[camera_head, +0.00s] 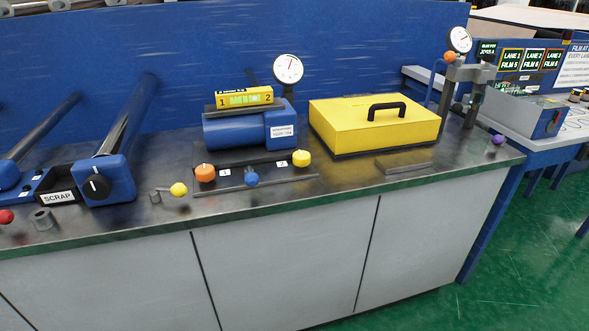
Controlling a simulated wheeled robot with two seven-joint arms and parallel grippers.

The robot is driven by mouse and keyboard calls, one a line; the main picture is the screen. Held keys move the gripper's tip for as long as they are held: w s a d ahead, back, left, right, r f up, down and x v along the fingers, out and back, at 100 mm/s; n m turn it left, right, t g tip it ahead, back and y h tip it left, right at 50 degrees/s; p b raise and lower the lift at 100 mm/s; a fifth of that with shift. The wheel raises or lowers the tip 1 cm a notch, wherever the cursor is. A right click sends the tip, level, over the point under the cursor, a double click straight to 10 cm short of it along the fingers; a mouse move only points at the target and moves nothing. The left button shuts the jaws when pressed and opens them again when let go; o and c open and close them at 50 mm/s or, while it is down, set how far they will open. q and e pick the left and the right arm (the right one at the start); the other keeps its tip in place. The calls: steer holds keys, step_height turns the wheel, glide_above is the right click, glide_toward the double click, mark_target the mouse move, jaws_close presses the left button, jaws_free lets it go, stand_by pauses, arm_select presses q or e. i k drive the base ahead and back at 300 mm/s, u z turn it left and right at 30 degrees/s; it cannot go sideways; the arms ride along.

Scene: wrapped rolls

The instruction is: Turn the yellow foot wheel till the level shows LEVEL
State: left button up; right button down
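A yellow foot wheel (301,158) stands at the right front of the blue roller unit (232,130), beside a small label that looks like 2. An orange foot wheel (205,172) stands at the unit's left front, near a label 1. The yellow level bar (230,100) lies on top of the unit, marked 1 at its left end and 2 at its right. Green lettering in its middle window is too blurred to read. Neither of my grippers is in view, and nothing touches the wheels.
A blue knob (251,179) sits between the wheels, behind a thin bar. A yellow-knobbed lever (179,189) is to the left. A round dial (289,69) rises behind. A yellow case (375,122) with a black handle stands right. The bench's front strip is mostly clear.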

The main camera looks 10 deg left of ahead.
mark_target(301, 160)
steer(key=u, duration=0.3)
steer(key=k, duration=0.4)
steer(key=z, duration=1.45)
steer(key=i, duration=0.95)
steer(key=u, duration=0.7)
steer(key=i, duration=0.8)
steer(key=u, duration=0.85)
